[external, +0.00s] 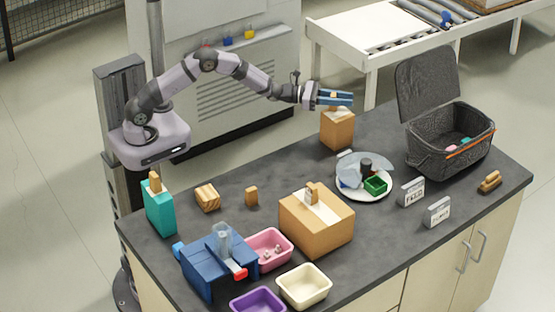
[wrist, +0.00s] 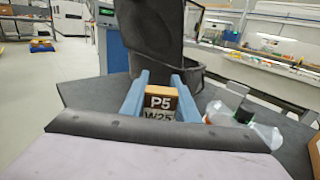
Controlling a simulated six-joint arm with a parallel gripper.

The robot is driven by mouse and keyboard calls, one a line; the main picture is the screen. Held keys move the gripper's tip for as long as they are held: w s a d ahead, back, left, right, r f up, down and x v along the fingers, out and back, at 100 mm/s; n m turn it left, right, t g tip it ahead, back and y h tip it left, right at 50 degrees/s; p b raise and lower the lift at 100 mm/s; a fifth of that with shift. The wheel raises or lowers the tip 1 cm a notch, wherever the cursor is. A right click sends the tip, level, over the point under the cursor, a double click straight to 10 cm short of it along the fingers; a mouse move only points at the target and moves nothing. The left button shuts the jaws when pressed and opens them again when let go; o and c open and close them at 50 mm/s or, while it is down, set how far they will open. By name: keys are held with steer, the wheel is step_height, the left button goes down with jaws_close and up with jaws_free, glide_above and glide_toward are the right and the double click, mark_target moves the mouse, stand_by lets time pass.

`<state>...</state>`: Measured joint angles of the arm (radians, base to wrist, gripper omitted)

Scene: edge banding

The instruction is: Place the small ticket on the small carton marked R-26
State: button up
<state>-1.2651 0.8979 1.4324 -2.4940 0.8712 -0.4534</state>
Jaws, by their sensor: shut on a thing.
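My gripper (external: 334,98) is at the far side of the counter, its blue fingers shut on a small wooden block (wrist: 161,93). In the wrist view the block's face reads P5 above W25, the lower line partly cut off by my wrist. In the external view the gripper is directly over a small brown carton (external: 337,130) with a pale top patch; I cannot tell whether the block touches it. No R-26 marking is readable on any carton, and I cannot tell which piece is the small ticket.
A larger carton (external: 316,225) and a teal carton (external: 159,210) each bear a wooden block. A plate (external: 365,194) holds mixed items near an open dark basket (external: 450,150). Bins, a blue stand (external: 215,265) and two sign cards (external: 412,192) crowd the front and right.

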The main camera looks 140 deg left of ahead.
steer(key=shift+f, duration=0.15)
steer(key=o, duration=1)
steer(key=shift+r, duration=0.2)
steer(key=b+v, duration=0.3)
steer(key=v, duration=0.9)
